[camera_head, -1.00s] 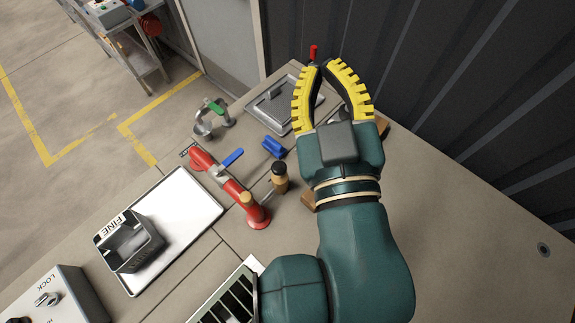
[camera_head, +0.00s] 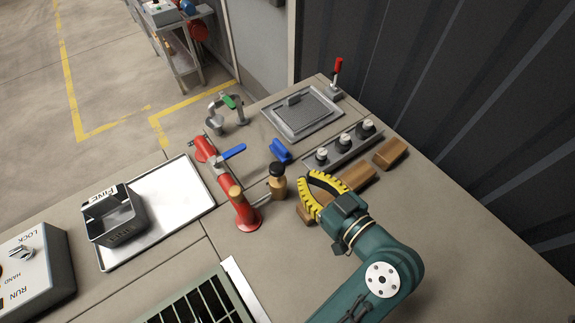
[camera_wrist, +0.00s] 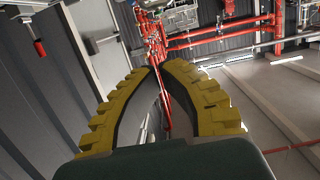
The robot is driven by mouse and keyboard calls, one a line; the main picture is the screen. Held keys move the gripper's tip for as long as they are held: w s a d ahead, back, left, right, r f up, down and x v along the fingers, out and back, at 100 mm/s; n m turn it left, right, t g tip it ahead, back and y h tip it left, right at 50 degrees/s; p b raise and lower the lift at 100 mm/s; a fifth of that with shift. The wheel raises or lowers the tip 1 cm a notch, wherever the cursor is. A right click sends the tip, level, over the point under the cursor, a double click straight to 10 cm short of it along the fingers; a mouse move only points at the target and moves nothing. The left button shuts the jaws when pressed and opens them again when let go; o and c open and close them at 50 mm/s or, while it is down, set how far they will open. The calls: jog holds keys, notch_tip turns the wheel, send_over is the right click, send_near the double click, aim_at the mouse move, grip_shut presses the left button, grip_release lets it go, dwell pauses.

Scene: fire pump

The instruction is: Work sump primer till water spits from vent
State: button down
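The red-handled lever (camera_head: 338,68), which I take for the sump primer, stands upright at the bench's far right corner, beside a grey square lid (camera_head: 302,112) with a raised handle. My gripper (camera_head: 306,175) is well in front of the lever and apart from it, above the wooden blocks and right of a small brass bottle-shaped fitting (camera_head: 277,182). Its yellow curved fingers come together at the tips, also in the wrist view (camera_wrist: 158,65), with nothing held between them. I see no water; which part is the vent is unclear.

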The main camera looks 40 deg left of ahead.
jog(key=b, duration=0.1)
send_over(283, 174)
jog(key=shift+f, duration=0.9)
jog(key=f, duration=0.3)
jog(key=shift+w+a+f+b, duration=0.15)
jog(key=shift+a+f+b, duration=0.15)
jog(key=shift+b, duration=0.1)
jog(key=shift+f, duration=0.2)
notch_tip(283, 174, down, 4)
jog(key=b, duration=0.3)
jog(key=shift+r, duration=0.2)
jog(key=s+d+r+p, duration=0.1)
jog(key=d+r+p, duration=0.2)
jog(key=d+r, duration=0.3)
jog(key=v, duration=0.3)
jog(key=shift+d+f, duration=0.25)
jog(key=shift+d, duration=0.2)
